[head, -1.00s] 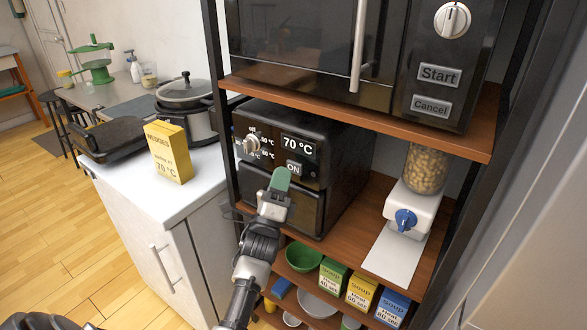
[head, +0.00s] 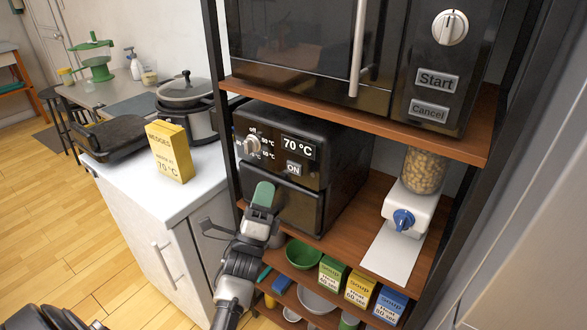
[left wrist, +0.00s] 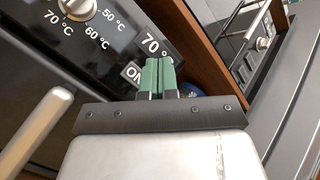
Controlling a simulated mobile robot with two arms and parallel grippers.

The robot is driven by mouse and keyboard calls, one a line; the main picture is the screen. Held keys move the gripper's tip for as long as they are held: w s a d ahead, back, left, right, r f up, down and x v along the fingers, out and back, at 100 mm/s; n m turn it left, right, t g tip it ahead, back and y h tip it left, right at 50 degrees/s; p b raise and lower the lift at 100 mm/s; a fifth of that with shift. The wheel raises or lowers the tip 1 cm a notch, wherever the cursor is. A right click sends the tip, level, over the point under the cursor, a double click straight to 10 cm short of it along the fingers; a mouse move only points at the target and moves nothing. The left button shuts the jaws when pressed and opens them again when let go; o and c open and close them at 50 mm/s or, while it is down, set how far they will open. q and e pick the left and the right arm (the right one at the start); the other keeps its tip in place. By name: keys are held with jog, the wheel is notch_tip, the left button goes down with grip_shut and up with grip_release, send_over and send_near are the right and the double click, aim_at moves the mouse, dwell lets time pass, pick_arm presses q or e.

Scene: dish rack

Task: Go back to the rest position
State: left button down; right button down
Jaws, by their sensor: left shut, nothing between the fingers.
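My left gripper (head: 263,195) has green fingertips and is in front of the lower drawer of the black air fryer, near its left side. It is shut with nothing in it. In the left wrist view the green fingers (left wrist: 158,78) are together, with the air fryer's panel behind them. The air fryer (head: 345,145) stands on the middle shelf. Its display reads 70 °C, its button reads ON and its dial is at the panel's left. My right gripper is not in view.
A yellow box (head: 170,152) marked 70 °C stands on the white counter (head: 190,200) at the left, near a pot (head: 186,90). A microwave (head: 300,50) is above. A dispenser (head: 412,200) stands to the right. Bowls and soup boxes (head: 360,284) fill the shelf below.

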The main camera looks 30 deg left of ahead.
pick_arm(q)
jog(key=shift+f, duration=0.1)
jog(key=w+d+f+n+g+h, duration=0.1)
jog(key=d+f+n+g, duration=0.2)
jog(key=f, duration=0.8)
jog(key=w+d+f+n+g, duration=0.1)
jog(key=f+n+g, duration=0.3)
jog(key=f, duration=0.7)
jog(key=s+d+f+n+g+h, duration=0.1)
jog(key=s+d+f+n+g, duration=0.2)
jog(key=f, duration=0.6)
jog(key=s+d+f+n+g+h, duration=0.1)
jog(key=s+f+g, duration=0.2)
jog(key=s+f, duration=0.35)
jog(key=s+d+f+n+g, duration=0.2)
jog(key=s+f+n+g, duration=0.3)
jog(key=s+f, duration=0.85)
jog(key=s+f+n+g, duration=0.2)
jog(key=s+f+g, duration=0.2)
jog(key=s, duration=0.6)
jog(key=s+f+n+g, duration=0.1)
jog(key=s+f+g, duration=0.2)
jog(key=s, duration=0.7)
notch_tip(320, 180, down, 2)
jog(key=shift+s+a+f+n+g, duration=0.15)
jog(key=shift+s+a+n+g, duration=0.15)
jog(key=shift+n+g, duration=0.1)
jog(key=shift+w+d, duration=0.1)
